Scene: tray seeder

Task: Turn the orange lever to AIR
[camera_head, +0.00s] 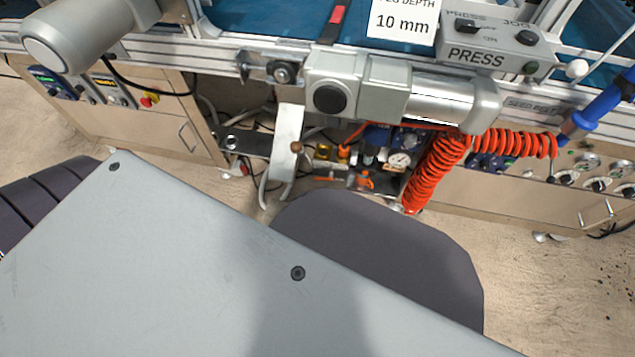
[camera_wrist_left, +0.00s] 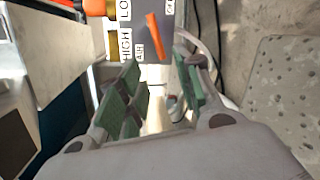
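The orange lever (camera_wrist_left: 154,36) shows beyond my fingers in the left wrist view, slightly tilted. The AIR label (camera_wrist_left: 140,50) is just left of its lower end. Another label at the top edge is cut off and unreadable. My left gripper (camera_wrist_left: 158,92) is open, with green pads on both sides of an empty-looking gap. The lever lies beyond the fingertips and appears apart from them. In the head view, small orange parts (camera_head: 366,181) show low under the machine. Which one is the lever, and where my left gripper is, I cannot tell there. My right gripper is not in view.
A pressure gauge (camera_head: 399,161) and brass fittings (camera_head: 322,153) sit close together below the gearmotor (camera_head: 440,102). A coiled red hose (camera_head: 436,172) hangs to their right. The HIGH label (camera_wrist_left: 126,45) is beside the AIR label. Open floor (camera_head: 550,290) lies at right.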

